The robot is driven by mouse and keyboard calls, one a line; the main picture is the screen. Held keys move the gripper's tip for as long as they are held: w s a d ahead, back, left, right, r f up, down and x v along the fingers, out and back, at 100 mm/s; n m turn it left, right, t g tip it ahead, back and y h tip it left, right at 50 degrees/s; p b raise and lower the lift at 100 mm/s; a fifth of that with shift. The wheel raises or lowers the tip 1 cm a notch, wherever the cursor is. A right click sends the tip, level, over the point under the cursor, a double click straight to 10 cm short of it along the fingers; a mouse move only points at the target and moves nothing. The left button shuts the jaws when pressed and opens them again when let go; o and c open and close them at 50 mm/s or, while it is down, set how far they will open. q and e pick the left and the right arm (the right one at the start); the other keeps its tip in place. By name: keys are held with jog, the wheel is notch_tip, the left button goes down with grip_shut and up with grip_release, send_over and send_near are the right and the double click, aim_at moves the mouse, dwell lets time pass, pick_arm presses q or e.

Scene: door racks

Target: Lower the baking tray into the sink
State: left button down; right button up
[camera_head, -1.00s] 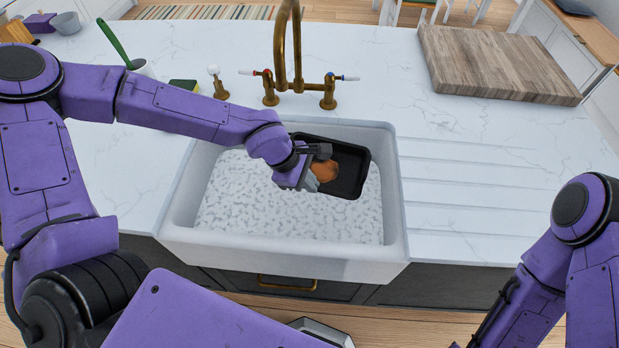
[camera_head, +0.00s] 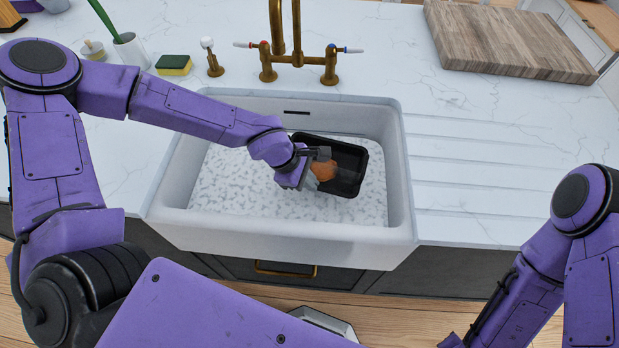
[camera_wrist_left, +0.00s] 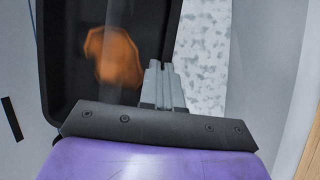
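The black baking tray (camera_head: 348,184), with an orange-brown patch (camera_head: 322,170) on its inside, is within the right half of the white sink (camera_head: 280,228), below its rim. Whether it touches the white speckled surface inside the sink is unclear. My left gripper (camera_head: 314,179) is at the tray's left front side. In the left wrist view its fingers (camera_wrist_left: 163,85) are close together on the wall of the tray (camera_wrist_left: 72,60), holding it. My right arm shows at the right edge, but its gripper is out of view.
A brass tap (camera_head: 297,55) stands behind the sink. A sponge (camera_head: 174,65) and a white cup (camera_head: 132,52) with a green-handled tool are at the back left. A wooden board (camera_head: 508,40) lies at the back right. The ribbed drainer (camera_head: 470,170) is clear.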

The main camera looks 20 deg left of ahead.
pick_arm(q)
jog(key=shift+f+b, duration=3.6)
jog(key=shift+f, duration=2.3)
jog(key=c, duration=1.3)
grip_release()
jog(key=shift+o, duration=0.2)
jog(key=shift+s, duration=0.1)
jog(key=shift+s+a+r+p, duration=0.1)
jog(key=shift+s+r+p, duration=0.4)
jog(key=shift+s, duration=0.4)
notch_tip(320, 180, up, 22)
jog(key=p, duration=1.8)
